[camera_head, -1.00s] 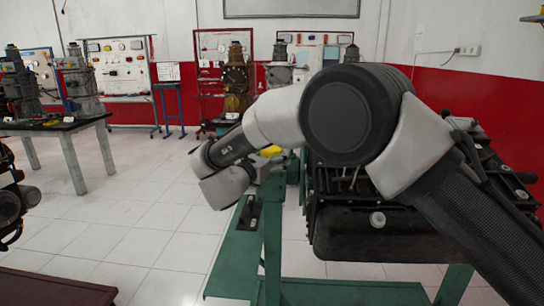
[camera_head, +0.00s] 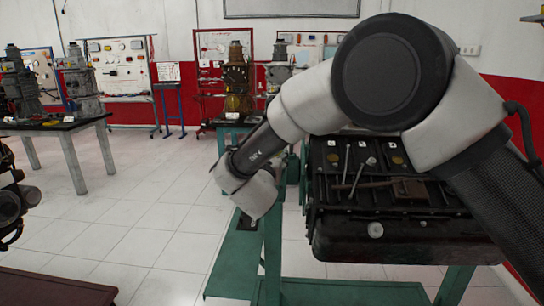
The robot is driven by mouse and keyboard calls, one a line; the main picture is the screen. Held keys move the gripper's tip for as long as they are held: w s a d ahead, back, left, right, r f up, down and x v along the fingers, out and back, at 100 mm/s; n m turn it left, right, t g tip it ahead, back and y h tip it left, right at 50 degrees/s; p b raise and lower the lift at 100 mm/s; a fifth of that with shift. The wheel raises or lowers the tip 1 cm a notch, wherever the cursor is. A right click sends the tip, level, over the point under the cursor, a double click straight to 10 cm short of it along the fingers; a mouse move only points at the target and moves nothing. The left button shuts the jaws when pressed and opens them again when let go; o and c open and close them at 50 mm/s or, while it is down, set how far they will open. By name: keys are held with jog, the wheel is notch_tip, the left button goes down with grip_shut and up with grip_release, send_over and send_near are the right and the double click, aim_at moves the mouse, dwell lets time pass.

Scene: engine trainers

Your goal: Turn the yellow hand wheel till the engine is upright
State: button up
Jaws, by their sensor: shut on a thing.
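The engine (camera_head: 375,240) is a dark block on a green stand (camera_head: 272,250), right of centre. Its upper face shows, with round caps, rods and small numbered labels, and its near side faces me. Its right part is hidden behind my arm. I cannot tell its exact tilt. The yellow hand wheel cannot be made out; my wrist covers the area left of the engine. My gripper is hidden behind my wrist and forearm, so its fingers and what they touch do not show.
A dark table (camera_head: 60,124) with engine parts stands at the left. Another engine (camera_head: 237,85) stands on a bench at the back. A dark red surface (camera_head: 55,288) is at the lower left. The tiled floor (camera_head: 140,215) between is clear.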

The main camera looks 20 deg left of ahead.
jog(key=n+g+y, duration=0.1)
jog(key=n+y, duration=0.1)
jog(key=y, duration=0.1)
jog(key=n+g+y, duration=0.2)
jog(key=n+y, duration=0.1)
jog(key=y, duration=0.1)
jog(key=shift+n+g+y, duration=0.3)
jog(key=shift+y, duration=0.1)
jog(key=o, duration=1)
jog(key=shift+s, duration=0.1)
jog(key=v, duration=1.1)
jog(key=shift+s+d, duration=0.25)
jog(key=shift+s, duration=0.1)
